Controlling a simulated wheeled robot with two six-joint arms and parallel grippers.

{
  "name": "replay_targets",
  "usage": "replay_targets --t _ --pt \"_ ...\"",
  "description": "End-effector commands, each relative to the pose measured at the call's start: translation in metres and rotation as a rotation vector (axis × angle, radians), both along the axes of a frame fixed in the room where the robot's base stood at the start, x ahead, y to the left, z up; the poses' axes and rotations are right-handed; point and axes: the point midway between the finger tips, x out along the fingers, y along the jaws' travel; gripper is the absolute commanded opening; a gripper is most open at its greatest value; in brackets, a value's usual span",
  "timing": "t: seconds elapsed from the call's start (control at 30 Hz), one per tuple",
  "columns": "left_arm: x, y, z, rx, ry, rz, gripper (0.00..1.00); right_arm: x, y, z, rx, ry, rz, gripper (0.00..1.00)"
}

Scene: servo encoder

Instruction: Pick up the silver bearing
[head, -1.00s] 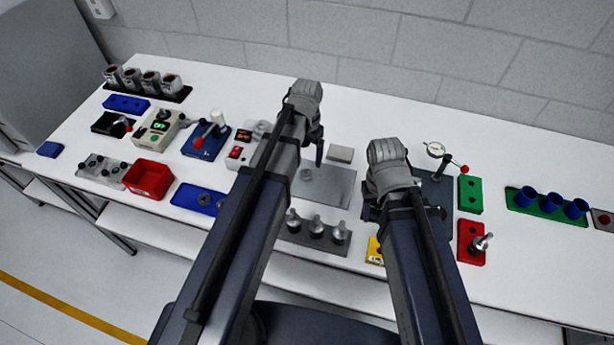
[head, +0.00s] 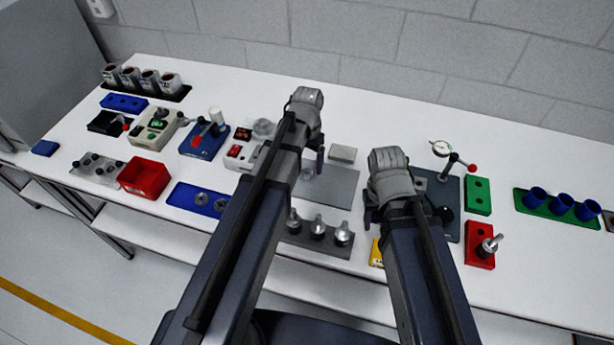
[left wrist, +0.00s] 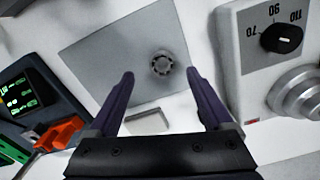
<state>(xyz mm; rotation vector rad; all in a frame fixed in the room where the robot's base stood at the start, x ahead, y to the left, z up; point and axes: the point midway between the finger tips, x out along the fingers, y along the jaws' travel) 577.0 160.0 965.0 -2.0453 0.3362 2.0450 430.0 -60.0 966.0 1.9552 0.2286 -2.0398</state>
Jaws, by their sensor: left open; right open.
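The silver bearing is a small round ring with a dark-edged centre (left wrist: 161,65). It lies on a flat grey plate (left wrist: 100,62) in the left wrist view. In the head view the plate (head: 335,187) shows right of my left arm, and the bearing is mostly hidden by that arm. My left gripper (left wrist: 160,74) is open and empty, with the bearing showing between and just beyond its fingertips. In the head view my left gripper (head: 319,160) hangs over the plate's left part. My right gripper (head: 405,214) is over a dark dial-gauge stand, its fingers largely hidden by the arm.
A white box with a dial (left wrist: 275,50) is close by in the wrist view. A dial-gauge stand (head: 448,195) is to the right. A blue tray (head: 197,199) holds dark rings.

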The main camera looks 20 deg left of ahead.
Motion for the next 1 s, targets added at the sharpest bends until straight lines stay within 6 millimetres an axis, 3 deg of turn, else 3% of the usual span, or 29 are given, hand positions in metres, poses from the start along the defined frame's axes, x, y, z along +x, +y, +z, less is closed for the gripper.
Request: replay_targets --t 0.03,0.3,0.6,1.0 --pt "0.001 0.001 -0.011 0.000 0.000 0.000 0.84 0.000 0.000 -0.011 0.000 0.000 0.000 0.50" --pt "0.003 0.003 -0.042 0.000 0.000 0.000 0.84 0.000 0.000 -0.042 0.000 0.000 0.000 0.50" --pt "0.003 0.003 -0.042 0.000 0.000 0.000 0.84 0.000 0.000 -0.042 0.000 0.000 0.000 0.50" --pt "0.003 0.003 -0.042 0.000 0.000 0.000 0.39 0.000 0.000 -0.042 0.000 0.000 0.000 0.50"
